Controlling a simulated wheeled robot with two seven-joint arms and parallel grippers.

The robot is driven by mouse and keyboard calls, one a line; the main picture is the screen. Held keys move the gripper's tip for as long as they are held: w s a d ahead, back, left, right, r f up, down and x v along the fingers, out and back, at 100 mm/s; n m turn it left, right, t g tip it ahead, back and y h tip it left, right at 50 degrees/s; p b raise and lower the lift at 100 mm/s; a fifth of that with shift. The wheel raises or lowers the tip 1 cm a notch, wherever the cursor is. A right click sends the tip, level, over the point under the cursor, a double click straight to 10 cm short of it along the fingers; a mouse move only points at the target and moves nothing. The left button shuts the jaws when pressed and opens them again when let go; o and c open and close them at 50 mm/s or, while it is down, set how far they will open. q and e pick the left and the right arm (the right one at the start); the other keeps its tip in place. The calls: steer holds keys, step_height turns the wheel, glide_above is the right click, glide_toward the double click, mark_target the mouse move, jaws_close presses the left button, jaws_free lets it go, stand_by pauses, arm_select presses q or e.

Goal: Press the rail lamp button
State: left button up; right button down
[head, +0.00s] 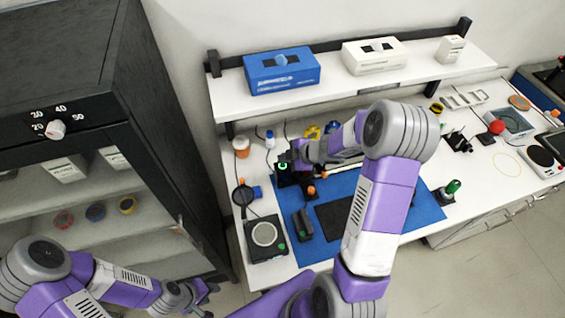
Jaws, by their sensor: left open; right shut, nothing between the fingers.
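A small black device with a lit green ring (283,166) stands at the left end of the rail on the blue mat (427,208). It looks like the rail lamp with its button, but it is small and partly hidden. My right gripper (286,157) is shut and empty, its tips right at the top of this device. I cannot tell whether they touch it. My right forearm and elbow cover much of the rail and mat. My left gripper (206,291) is open and empty, low at the left, in front of the cabinet and away from the bench.
A black balance with a round pan (265,235) stands at the bench's front left. A shelf (335,80) above holds a blue box (282,70) and white boxes. A dark cabinet (150,130) stands left.

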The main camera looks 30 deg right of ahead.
step_height(320, 180, up, 6)
steer(key=p, duration=0.5)
steer(key=shift+f+p, duration=0.15)
steer(key=shift+p, duration=0.25)
